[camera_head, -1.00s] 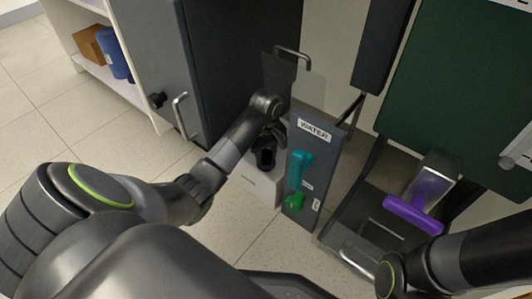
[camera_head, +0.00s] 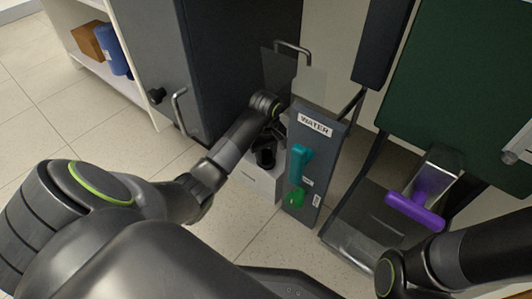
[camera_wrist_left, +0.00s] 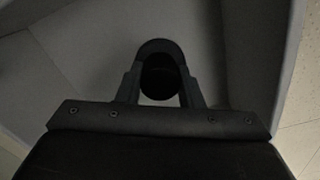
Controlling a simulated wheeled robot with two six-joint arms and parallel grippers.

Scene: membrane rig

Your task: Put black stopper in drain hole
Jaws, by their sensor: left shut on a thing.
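The black stopper (camera_head: 265,158) shows as a small dark round shape at the white box (camera_head: 262,183), just left of the water panel. My left gripper (camera_head: 268,143) reaches down to it and is shut on it. In the left wrist view the stopper (camera_wrist_left: 158,77) sits between the two fingers of the gripper (camera_wrist_left: 159,88), in front of grey walls. I cannot make out the drain hole in either view. Whether the stopper touches the surface below it is too dark to tell. My right arm enters at the lower right, but its gripper is not in view.
A grey panel marked WATER (camera_head: 314,128) with a teal handle (camera_head: 300,163) and a green knob (camera_head: 294,197) stands close right of my left gripper. A dark cabinet (camera_head: 225,70) stands behind. A purple handle (camera_head: 415,212) is at the right. Floor at the left is clear.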

